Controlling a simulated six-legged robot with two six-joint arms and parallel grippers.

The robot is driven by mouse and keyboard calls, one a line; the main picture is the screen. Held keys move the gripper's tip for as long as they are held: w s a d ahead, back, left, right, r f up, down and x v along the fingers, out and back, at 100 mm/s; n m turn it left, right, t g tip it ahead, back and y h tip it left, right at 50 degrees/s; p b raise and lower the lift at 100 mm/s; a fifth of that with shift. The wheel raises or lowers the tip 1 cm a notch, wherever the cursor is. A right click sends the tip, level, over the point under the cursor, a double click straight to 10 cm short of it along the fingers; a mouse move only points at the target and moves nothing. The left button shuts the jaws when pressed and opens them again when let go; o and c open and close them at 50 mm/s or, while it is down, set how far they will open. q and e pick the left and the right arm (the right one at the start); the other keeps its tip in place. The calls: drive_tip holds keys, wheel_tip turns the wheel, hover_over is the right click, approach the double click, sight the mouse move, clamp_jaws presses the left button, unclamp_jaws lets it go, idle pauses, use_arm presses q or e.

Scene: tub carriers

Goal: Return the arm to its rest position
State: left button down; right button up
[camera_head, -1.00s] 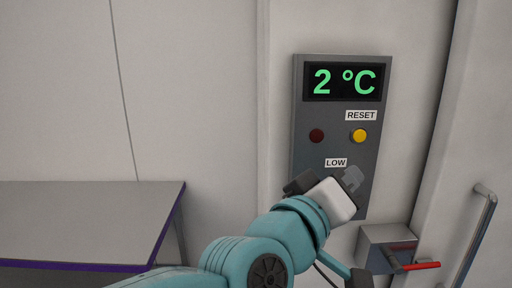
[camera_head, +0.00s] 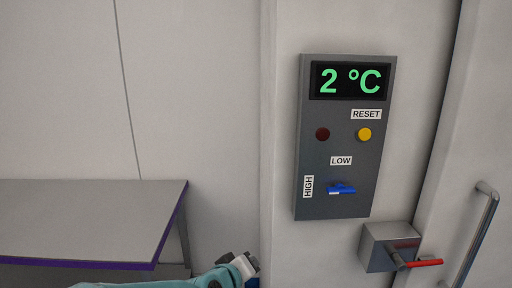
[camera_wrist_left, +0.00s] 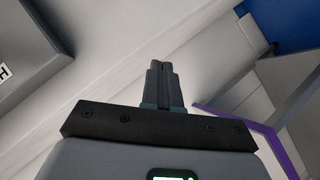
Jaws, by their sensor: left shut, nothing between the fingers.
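My left arm comes in low in the head view. Its gripper (camera_head: 250,264) is at the bottom edge, below and left of the control panel (camera_head: 311,120) and apart from it. In the left wrist view the two fingers (camera_wrist_left: 162,80) are together with nothing between them. The panel shows a green "2 °C" display (camera_head: 350,81), a dark red lamp (camera_head: 322,134), a yellow button (camera_head: 364,134) under a RESET label, and a blue knob (camera_head: 341,188) by the LOW and HIGH labels. My right gripper is out of view.
A grey table (camera_head: 85,215) with a purple edge stands at the left. A grey box (camera_head: 379,256) with a red-handled lever (camera_head: 426,262) is at the lower right, beside a metal door handle (camera_head: 477,242). The wall between table and panel is bare.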

use_arm(q)
drive_tip(key=s+a+f+g+y, duration=0.15)
drive_tip(key=s+a+f, duration=0.25)
drive_tip(key=f, duration=0.4)
drive_tip(key=s+a+f+g, duration=0.2)
drive_tip(key=s+a+f, duration=0.15)
drive_tip(key=f, duration=0.55)
drive_tip(key=s+a+f+g+y, duration=0.1)
drive_tip(key=s+a+f+g, duration=0.2)
drive_tip(key=f, duration=0.5)
drive_tip(key=s+f+m+g, duration=0.1)
drive_tip(key=s+f, duration=0.2)
drive_tip(key=s, duration=0.4)
drive_tip(key=s+f+m+g, duration=0.1)
drive_tip(key=s+f+g, duration=0.1)
drive_tip(key=s, duration=0.5)
drive_tip(key=s+f+m+g+h, duration=0.1)
drive_tip(key=s+f, duration=0.3)
drive_tip(key=s, duration=0.3)
drive_tip(key=shift+s+a, duration=0.15)
drive_tip(key=shift+s, duration=0.15)
drive_tip(key=shift+s, duration=0.1)
drive_tip(key=c, duration=1.8)
unclamp_jaws()
